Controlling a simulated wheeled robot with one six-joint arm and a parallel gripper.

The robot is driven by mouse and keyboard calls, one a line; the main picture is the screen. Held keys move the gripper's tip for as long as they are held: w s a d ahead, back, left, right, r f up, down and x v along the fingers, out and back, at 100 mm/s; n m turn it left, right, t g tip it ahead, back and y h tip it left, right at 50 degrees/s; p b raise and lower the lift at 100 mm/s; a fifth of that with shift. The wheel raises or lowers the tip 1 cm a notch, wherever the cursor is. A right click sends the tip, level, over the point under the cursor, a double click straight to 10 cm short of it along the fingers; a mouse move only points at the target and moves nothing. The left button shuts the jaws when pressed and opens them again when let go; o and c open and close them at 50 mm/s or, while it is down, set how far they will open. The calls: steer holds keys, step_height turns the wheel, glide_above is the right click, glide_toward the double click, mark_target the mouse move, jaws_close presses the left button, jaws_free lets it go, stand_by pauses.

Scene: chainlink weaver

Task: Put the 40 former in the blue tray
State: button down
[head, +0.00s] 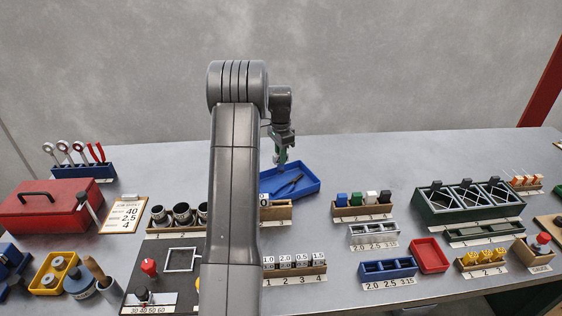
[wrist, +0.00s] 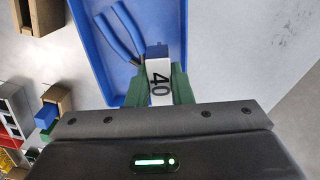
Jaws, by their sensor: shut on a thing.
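The 40 former is a small block with a white face marked 40 (wrist: 159,82) and a blue end; it is held between the green fingers of my gripper (wrist: 158,88) in the wrist view. The blue tray (wrist: 88,50) lies beneath and beyond it, with two blue curved handles inside. In the head view my gripper (head: 281,160) is above the back left part of the blue tray (head: 308,180). My arm hides part of the tray's left side. I cannot tell whether the former touches the tray floor.
A wooden rack with coloured blocks (head: 334,214) stands right of the tray. A wooden rack with dark cylinders (head: 155,233) stands left of my arm. A clipboard (head: 112,228) shows 40, 2.5 and 4.

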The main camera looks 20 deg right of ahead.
steer(key=shift+f, duration=1.55)
steer(key=c, duration=1.3)
jaws_free()
step_height(320, 180, up, 12)
steer(key=shift+r+b, duration=0.15)
steer(key=shift+b, duration=0.35)
